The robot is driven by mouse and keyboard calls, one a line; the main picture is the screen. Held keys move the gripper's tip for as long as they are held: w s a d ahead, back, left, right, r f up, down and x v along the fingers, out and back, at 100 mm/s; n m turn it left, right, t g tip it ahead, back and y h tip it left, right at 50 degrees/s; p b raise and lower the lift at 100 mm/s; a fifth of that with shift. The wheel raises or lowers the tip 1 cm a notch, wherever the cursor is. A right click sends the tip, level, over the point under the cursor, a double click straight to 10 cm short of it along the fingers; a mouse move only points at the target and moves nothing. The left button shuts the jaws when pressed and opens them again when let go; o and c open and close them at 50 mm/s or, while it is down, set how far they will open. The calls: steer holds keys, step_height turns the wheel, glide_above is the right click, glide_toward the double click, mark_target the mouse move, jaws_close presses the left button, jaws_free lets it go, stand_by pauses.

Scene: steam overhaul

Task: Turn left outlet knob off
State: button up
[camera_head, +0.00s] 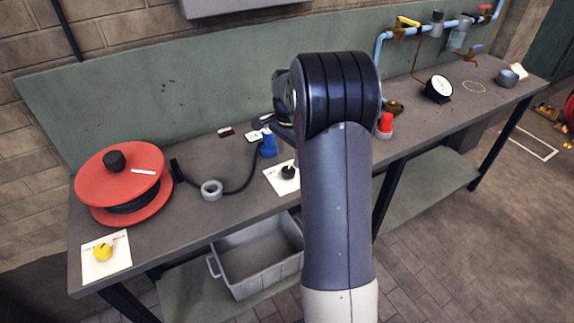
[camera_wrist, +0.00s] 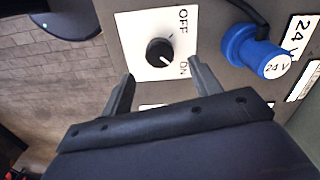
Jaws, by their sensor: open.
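A black knob (camera_wrist: 160,52) sits on a white plate (camera_wrist: 128,28) marked OFF and ON in the wrist view. Its white pointer line points toward the ON word. The knob also shows in the head view (camera_head: 288,173), on a plate (camera_head: 274,185) at the bench's front edge. My gripper (camera_wrist: 160,82) is open, with one finger on each side below the knob in the wrist view; the knob appears beyond the fingertips, not between them. In the head view my arm hides the gripper.
A blue plug marked 24 V (camera_wrist: 257,53) stands close beside the plate. A grey bin (camera_head: 258,258) is underneath.

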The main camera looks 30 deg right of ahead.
mark_target(288, 169)
step_height(288, 169, down, 6)
steer(key=shift+r, duration=0.15)
steer(key=shift+c, duration=0.3)
steer(key=c, duration=0.9)
